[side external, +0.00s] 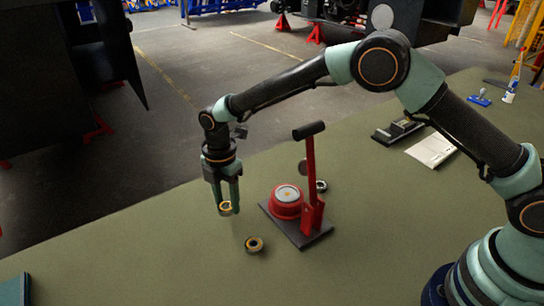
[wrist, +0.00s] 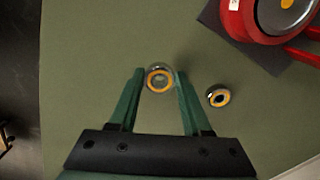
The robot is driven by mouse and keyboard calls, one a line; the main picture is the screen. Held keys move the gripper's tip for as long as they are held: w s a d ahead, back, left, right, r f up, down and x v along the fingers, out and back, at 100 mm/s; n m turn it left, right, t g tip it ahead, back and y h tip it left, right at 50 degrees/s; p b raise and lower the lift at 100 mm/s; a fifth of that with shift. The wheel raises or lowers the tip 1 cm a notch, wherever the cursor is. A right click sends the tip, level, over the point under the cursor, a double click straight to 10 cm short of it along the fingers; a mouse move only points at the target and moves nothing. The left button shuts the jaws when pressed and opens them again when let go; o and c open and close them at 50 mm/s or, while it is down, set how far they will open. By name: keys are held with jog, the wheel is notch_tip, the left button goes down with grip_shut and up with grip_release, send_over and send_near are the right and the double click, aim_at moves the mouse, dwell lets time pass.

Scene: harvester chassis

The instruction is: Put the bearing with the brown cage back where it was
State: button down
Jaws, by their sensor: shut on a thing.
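My gripper (side external: 227,208) is shut on a bearing (side external: 225,206) with a silver outer ring and an orange-brown ring inside it. In the wrist view this held bearing (wrist: 159,78) sits between the fingertips (wrist: 158,76). It is low over the green table; I cannot tell whether it touches. A second bearing (side external: 254,245) lies flat on the table, apart from my gripper. It also shows in the wrist view (wrist: 218,95), right of the fingers, with a yellow-orange ring around a dark hole. I cannot clearly tell the cage shades apart.
A red press (side external: 287,203) with an upright red lever (side external: 311,170) stands on a dark plate (side external: 322,233) to the right. A ring-like part (side external: 321,186) is partly hidden behind it. Green table (side external: 170,255) is clear to the left and front. A blue object (side external: 15,290) lies at the left corner.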

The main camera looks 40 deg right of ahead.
aim_at(227, 205)
jog(key=shift+f, duration=1.1)
jog(key=shift+f, duration=0.15)
jog(key=shift+c, duration=1.8)
grip_release()
notch_tip(227, 205, up, 12)
jog(key=shift+r, duration=0.2)
